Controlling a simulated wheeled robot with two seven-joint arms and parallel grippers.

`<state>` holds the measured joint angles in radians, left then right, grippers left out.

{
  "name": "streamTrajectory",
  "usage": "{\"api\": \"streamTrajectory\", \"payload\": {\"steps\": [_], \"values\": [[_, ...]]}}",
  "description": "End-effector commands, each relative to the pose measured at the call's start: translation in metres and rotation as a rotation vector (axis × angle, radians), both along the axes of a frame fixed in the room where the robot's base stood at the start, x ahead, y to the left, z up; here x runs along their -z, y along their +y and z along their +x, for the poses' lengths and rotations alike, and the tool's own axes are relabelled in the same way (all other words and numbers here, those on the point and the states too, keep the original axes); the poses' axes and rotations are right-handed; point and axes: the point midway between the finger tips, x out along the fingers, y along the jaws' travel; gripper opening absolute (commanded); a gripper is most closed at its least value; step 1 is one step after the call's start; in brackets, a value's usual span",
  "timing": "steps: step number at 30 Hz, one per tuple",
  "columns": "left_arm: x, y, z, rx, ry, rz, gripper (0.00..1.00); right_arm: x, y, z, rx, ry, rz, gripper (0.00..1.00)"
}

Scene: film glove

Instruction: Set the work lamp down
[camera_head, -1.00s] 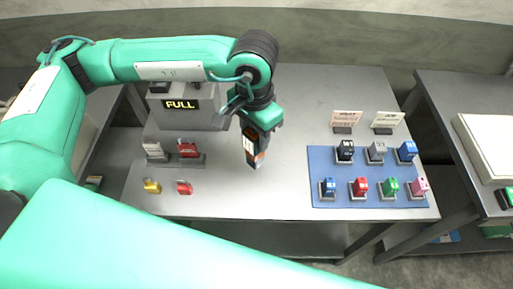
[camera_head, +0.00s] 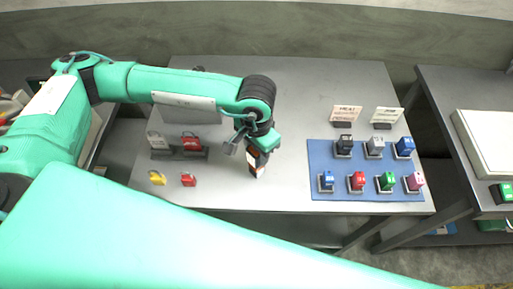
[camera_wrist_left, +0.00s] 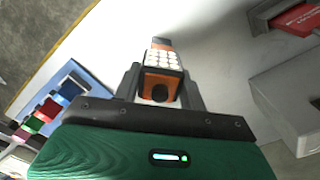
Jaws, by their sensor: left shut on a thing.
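The work lamp (camera_wrist_left: 163,68) is a small orange and dark block with a grid of white lights on its face. My left gripper (camera_head: 256,153) is shut on it, with one finger on each side in the left wrist view. In the head view the lamp (camera_head: 254,164) hangs below the gripper, slightly tilted, over the middle of the grey table (camera_head: 290,105). I cannot tell whether its lower end touches the tabletop. My right gripper is not in view.
A blue mat (camera_head: 342,190) with several coloured blocks lies at the right, two small signs (camera_head: 345,114) behind it. Red (camera_head: 188,179) and yellow padlocks (camera_head: 157,178) lie at the left, near a dark stand (camera_head: 182,154). The tabletop around the lamp is clear.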

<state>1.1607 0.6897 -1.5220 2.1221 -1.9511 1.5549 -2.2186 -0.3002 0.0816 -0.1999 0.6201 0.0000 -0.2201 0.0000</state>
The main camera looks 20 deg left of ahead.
Motion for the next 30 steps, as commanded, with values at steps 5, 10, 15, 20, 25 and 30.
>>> {"api": "streamTrajectory", "payload": {"steps": [5,10,15,20,25,30], "values": [[0.002,0.000,0.000,0.000,-0.001,0.000,0.53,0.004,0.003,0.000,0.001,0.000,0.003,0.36],[0.002,0.000,0.000,0.000,0.000,0.000,0.63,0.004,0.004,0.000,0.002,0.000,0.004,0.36],[0.001,0.000,0.000,0.000,0.000,0.000,0.63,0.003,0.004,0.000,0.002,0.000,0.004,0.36],[-0.004,0.000,0.001,0.000,-0.002,-0.001,0.63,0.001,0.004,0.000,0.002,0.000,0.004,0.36],[-0.035,-0.001,0.002,0.001,-0.007,-0.003,0.63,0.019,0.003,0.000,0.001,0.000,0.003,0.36],[-0.074,-0.001,0.001,0.003,-0.007,-0.003,0.63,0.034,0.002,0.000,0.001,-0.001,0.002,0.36]]}}
